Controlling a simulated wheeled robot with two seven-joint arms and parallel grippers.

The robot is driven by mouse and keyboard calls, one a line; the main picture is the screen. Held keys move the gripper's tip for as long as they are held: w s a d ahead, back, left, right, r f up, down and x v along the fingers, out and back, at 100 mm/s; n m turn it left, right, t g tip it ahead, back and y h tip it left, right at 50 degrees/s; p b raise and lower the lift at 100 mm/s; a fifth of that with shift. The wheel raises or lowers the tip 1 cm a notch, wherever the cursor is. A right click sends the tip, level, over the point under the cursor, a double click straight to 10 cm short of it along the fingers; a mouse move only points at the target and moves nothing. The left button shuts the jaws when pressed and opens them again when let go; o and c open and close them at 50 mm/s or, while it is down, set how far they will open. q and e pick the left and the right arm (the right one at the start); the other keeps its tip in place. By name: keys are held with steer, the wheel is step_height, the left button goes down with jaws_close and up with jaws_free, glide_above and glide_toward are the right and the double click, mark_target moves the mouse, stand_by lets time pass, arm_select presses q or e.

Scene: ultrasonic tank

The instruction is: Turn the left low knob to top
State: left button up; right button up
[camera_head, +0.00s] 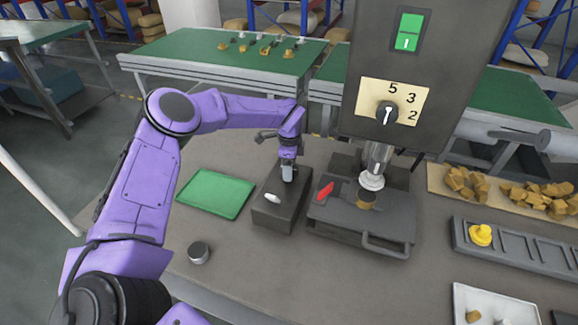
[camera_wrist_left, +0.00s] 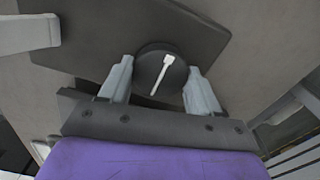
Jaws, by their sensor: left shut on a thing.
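My left gripper (camera_head: 288,172) reaches down over the back part of a low dark box (camera_head: 285,215) on the table. In the left wrist view my left gripper (camera_wrist_left: 160,85) has one finger on each side of a round black knob (camera_wrist_left: 175,83), shut on it. The knob carries a white pointer, slightly slanted in that view. In the head view the gripper hides this knob. A small white piece (camera_head: 272,198) shows on the box's top in front of the gripper. My right gripper is not in view.
A green tray (camera_head: 216,193) lies left of the box and a small round metal piece (camera_head: 199,252) in front. A dark press fixture (camera_head: 360,218) with a red handle (camera_head: 325,191) stands close on the right. Above it hangs a panel with a numbered dial (camera_head: 386,112) and green switch (camera_head: 410,32).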

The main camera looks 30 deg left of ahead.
arm_select(q)
steer(key=shift+f+m+b, duration=0.15)
steer(key=shift+m+b, duration=0.45)
steer(key=shift+b, duration=0.2)
steer(key=shift+m+b, duration=1.1)
steer(key=shift+m, duration=0.1)
steer(key=m+b, duration=0.1)
steer(key=m, duration=0.1)
steer(key=shift+m+b, duration=0.35)
steer(key=shift+m, duration=0.05)
steer(key=m+b, duration=0.1)
steer(key=m, duration=0.2)
steer(key=shift+m, duration=0.3)
steer(key=m+b, duration=0.1)
steer(key=m, duration=0.1)
steer(key=shift+m, duration=0.4)
steer(key=m, duration=0.3)
steer(key=shift+m, duration=0.3)
steer(key=m, duration=0.3)
steer(key=shift+m, duration=0.3)
steer(key=shift+s+m+p, duration=0.1)
steer(key=shift+m+p, duration=0.4)
steer(key=shift+m, duration=1.4)
